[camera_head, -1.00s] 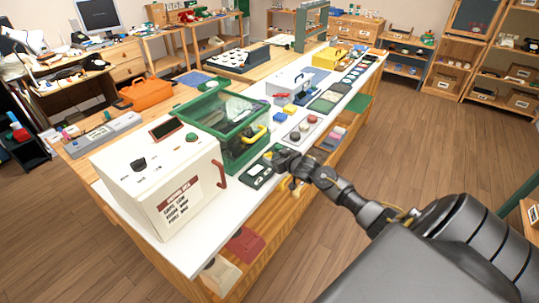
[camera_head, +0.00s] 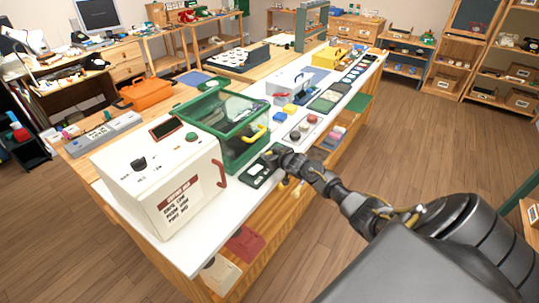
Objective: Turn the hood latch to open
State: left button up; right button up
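A green-framed hood (camera_head: 208,112) with clear dark panels stands on the white-topped bench. A yellow handle (camera_head: 256,134) sticks out from its front right side. I cannot clearly make out a separate latch on it. My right gripper (camera_head: 271,154) reaches in from the right, low at the bench's front edge, just right of the hood and below the yellow handle. It is small and dark, and I cannot tell whether its fingers are apart or touch anything. My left gripper is not in view.
A white box (camera_head: 160,188) with knobs and a red handle (camera_head: 220,172) stands left of the hood. A dark panel (camera_head: 258,172) lies beside the gripper. Several buttons on a plate (camera_head: 303,128) and a yellow case (camera_head: 325,58) are further back. Floor at right is clear.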

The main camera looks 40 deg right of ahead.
jog(key=shift+c, duration=0.9)
jog(key=n+y+b, duration=0.3)
jog(key=y+b, duration=0.1)
jog(key=shift+w+d+f, duration=0.1)
jog(key=shift+d+f, duration=0.2)
jog(key=shift+d, duration=0.1)
jog(key=shift+a+r+n+y+b, duration=0.1)
jog(key=shift+r+n+y+b, duration=0.1)
jog(key=shift+n+y+b, duration=0.45)
jog(key=shift+r, duration=0.1)
jog(key=o, duration=1)
jog(key=shift+g, duration=0.3)
